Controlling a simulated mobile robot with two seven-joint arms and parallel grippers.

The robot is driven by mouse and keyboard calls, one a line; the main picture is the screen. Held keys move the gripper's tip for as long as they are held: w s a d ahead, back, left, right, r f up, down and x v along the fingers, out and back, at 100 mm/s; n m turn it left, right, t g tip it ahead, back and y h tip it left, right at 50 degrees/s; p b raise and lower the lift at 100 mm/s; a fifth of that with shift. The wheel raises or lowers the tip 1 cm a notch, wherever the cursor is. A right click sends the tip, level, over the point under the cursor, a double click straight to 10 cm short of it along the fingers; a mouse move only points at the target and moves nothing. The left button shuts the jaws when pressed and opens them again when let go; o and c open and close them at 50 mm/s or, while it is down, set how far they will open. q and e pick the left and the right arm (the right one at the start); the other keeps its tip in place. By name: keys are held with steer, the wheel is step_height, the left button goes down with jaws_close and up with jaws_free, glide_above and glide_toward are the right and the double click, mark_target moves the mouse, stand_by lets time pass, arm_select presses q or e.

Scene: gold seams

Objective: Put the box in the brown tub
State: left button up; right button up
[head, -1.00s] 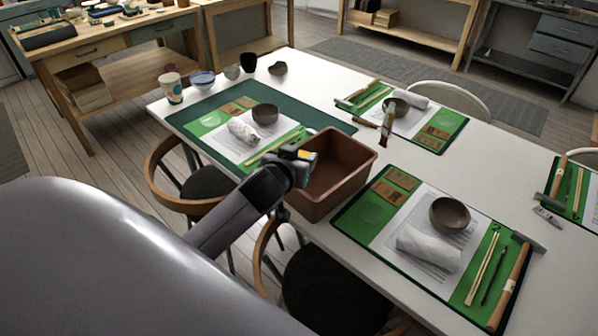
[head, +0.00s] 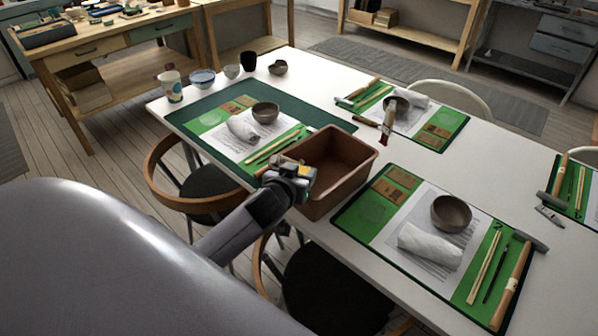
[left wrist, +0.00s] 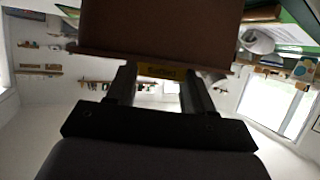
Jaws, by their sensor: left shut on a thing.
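The brown tub (head: 345,183) stands on the white table near its front edge, and its inside looks empty from the head view. My left gripper (head: 298,174) is at the tub's near left side, overlapping its rim in the picture. It is shut on a small box (head: 303,170) with a yellow face. In the left wrist view the yellow box (left wrist: 162,72) sits between the fingers, and the tub's brown wall and rim (left wrist: 155,30) fill the top centre. I cannot tell whether the box touches the rim. My right gripper is out of view.
Green mats with bowls, rolled cloths and tools lie left (head: 215,118), right (head: 375,215) and behind the tub. Several cups and bowls stand at the table's far left. Chairs (head: 325,285) stand at the front edge.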

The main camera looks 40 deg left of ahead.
arm_select(q)
steer(key=o, duration=1)
steer(key=shift+f, duration=0.1)
steer(key=r+v, duration=0.1)
steer(key=v, duration=1.1)
steer(key=s+d+f+m+h, duration=0.1)
steer(key=s+d+f, duration=0.2)
steer(key=f, duration=0.3)
steer(key=s+d+f+m+g+h, duration=0.1)
steer(key=s+d+f+m+h, duration=0.1)
steer(key=s+f, duration=0.3)
steer(key=s+d+f+m+g+h, duration=0.1)
steer(key=s+d+f+m+h, duration=0.1)
steer(key=s+d+f, duration=0.2)
steer(key=shift+s+d+f+p, duration=0.1)
steer(key=shift+d+f+p, duration=0.15)
steer(key=shift+f, duration=0.45)
steer(key=shift+s+d+f+p, duration=0.1)
steer(key=shift+d+f, duration=0.2)
steer(key=shift+f, duration=0.35)
steer(key=shift+g, duration=0.3)
